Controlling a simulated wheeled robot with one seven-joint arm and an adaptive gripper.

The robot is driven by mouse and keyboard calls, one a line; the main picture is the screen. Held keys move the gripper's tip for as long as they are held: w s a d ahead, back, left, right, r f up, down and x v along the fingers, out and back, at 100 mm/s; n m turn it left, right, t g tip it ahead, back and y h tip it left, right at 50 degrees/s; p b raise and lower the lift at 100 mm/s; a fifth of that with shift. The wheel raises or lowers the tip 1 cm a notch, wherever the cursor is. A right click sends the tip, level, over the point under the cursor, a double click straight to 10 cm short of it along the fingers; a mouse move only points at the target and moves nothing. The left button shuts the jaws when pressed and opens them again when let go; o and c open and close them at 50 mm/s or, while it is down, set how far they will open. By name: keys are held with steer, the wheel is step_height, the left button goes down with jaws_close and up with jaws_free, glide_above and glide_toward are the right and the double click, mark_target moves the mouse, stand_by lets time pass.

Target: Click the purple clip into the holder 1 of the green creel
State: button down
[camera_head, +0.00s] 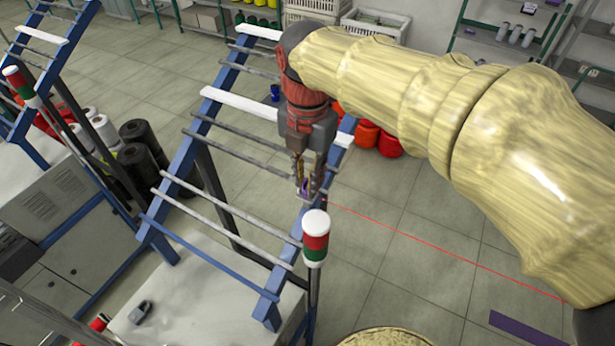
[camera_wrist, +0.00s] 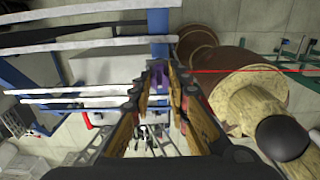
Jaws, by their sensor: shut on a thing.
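My gripper (camera_head: 306,188) is shut on the purple clip (camera_head: 304,186), pointing down beside the right side of a blue-framed rack (camera_head: 172,190) with grey and white crossbars. In the wrist view the clip (camera_wrist: 158,82) sits between the fingertips (camera_wrist: 158,88), close to a blue upright and a white bar. Most of the clip is hidden by the fingers. The rack looks like a creel, but its frame is blue, not green. I cannot make out which holder is number 1, or whether the clip touches the rack.
A signal light (camera_head: 316,237) in white, red and green stands on a post just below my gripper. Orange-red containers (camera_head: 389,143) stand on the floor behind it. A grey padlock-shaped thing (camera_head: 141,312) lies on the white cabinet.

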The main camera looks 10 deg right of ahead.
steer(key=shift+r, duration=0.1)
steer(key=shift+r+p, duration=1.65)
steer(key=shift+r, duration=0.5)
steer(key=shift+r, duration=0.1)
